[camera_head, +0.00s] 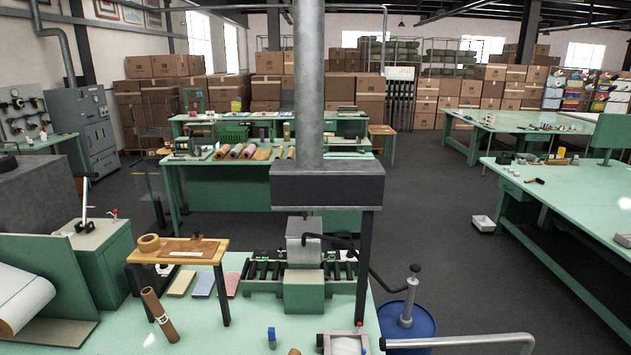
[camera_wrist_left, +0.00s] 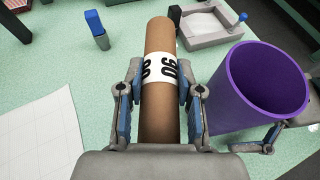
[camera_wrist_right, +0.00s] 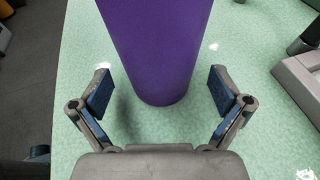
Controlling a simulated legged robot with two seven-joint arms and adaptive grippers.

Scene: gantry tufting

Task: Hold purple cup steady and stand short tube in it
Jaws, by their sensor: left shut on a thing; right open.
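A brown cardboard tube (camera_wrist_left: 158,110) with a white, black-numbered label is gripped in my left gripper (camera_wrist_left: 160,88). The fingers press on both its sides near the label. The purple cup (camera_wrist_left: 228,95) is right of the tube in the left wrist view, its wide open mouth facing up and looking empty. In the right wrist view the cup (camera_wrist_right: 158,45) stands between the fingers of my right gripper (camera_wrist_right: 160,88). That gripper is open, with visible gaps on both sides of the cup. Neither gripper nor the cup shows in the head view.
A grey tray (camera_wrist_left: 190,28) and a blue-topped block (camera_wrist_left: 98,28) are beyond the tube. In the head view, another brown tube (camera_head: 160,315) leans by a small wooden stand (camera_head: 178,250). A roller fixture (camera_head: 262,285) is behind.

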